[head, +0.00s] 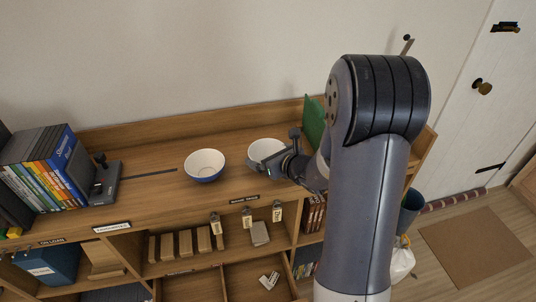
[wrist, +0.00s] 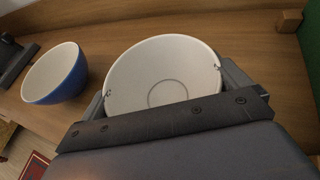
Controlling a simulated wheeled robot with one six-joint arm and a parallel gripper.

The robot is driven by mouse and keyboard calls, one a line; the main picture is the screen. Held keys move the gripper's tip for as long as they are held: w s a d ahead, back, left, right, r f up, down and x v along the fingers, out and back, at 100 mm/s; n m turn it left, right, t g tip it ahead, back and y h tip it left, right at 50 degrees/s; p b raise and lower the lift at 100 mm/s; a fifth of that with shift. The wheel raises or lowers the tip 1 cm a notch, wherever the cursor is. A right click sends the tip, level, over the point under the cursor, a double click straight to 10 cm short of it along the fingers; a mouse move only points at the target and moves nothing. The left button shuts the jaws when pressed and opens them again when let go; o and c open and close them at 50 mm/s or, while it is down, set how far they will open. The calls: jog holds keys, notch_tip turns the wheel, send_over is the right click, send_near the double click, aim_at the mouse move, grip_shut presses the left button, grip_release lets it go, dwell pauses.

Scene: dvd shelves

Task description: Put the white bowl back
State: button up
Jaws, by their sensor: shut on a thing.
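The white bowl (head: 264,150) is upright at the shelf top, right of a blue bowl with a white inside (head: 205,166). My gripper (head: 280,153) reaches in from the right and is shut on the white bowl. In the wrist view the white bowl (wrist: 160,75) sits between my two fingers (wrist: 165,92), its near side hidden by my gripper. The blue bowl (wrist: 57,76) stands apart to its left. I cannot tell whether the white bowl touches the shelf top.
A green upright panel (head: 315,120) stands behind my gripper. Tags (head: 216,224) hang along the front edge.

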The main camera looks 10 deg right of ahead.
jog(key=shift+f, duration=0.2)
jog(key=o, duration=0.7)
jog(key=shift+r, duration=0.1)
jog(key=shift+r, duration=0.1)
jog(key=shift+r, duration=0.15)
jog(key=v, duration=1.1)
jog(key=shift+s+d, duration=0.2)
jog(key=shift+s, duration=0.25)
